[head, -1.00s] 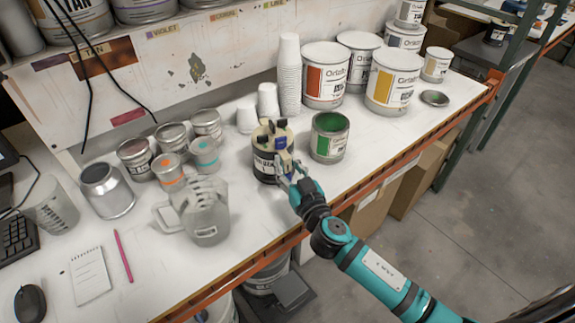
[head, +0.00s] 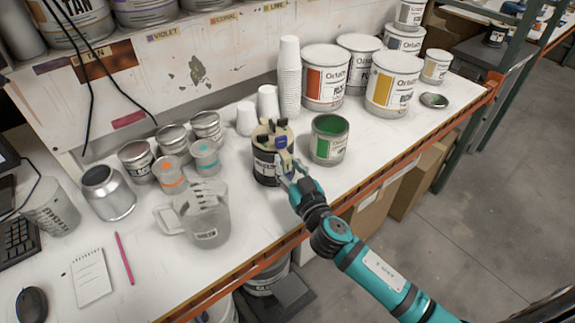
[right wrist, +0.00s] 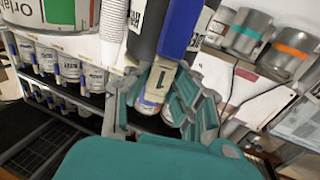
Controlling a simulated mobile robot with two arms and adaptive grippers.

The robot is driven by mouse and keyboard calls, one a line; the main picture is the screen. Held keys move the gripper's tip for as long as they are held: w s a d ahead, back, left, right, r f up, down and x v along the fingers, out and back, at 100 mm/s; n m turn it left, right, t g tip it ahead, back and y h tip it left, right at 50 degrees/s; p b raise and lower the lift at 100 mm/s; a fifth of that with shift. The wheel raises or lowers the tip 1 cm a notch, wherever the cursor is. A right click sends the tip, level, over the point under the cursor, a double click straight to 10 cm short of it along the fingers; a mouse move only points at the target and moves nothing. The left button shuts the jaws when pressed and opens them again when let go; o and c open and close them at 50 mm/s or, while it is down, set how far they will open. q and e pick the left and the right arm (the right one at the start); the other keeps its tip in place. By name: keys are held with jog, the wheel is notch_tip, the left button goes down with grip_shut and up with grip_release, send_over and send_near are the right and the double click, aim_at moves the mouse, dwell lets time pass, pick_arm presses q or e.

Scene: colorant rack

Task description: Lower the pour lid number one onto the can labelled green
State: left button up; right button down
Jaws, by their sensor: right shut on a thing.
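The can labelled green (head: 328,147) stands open on the bench, with green paint inside. My right gripper (head: 286,172) is shut on the pour lid's beige and blue handle, marked 1 (right wrist: 160,82) in the right wrist view. The fingers hide part of it. My left gripper is not in view.
White cups (head: 290,75) and large paint cans (head: 325,80) stand behind. A clear jug (head: 207,220) and small cans (head: 172,137) are to the left. A loose round lid (head: 434,100) lies at right. The bench's orange front edge (head: 385,170) runs close by.

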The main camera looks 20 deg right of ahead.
aim_at(282, 141)
notch_tip(282, 141, up, 5)
jog(key=shift+r+b, duration=0.1)
jog(key=shift+b, duration=0.25)
jog(key=shift+r+p, duration=2.7)
jog(key=shift+r, duration=0.45)
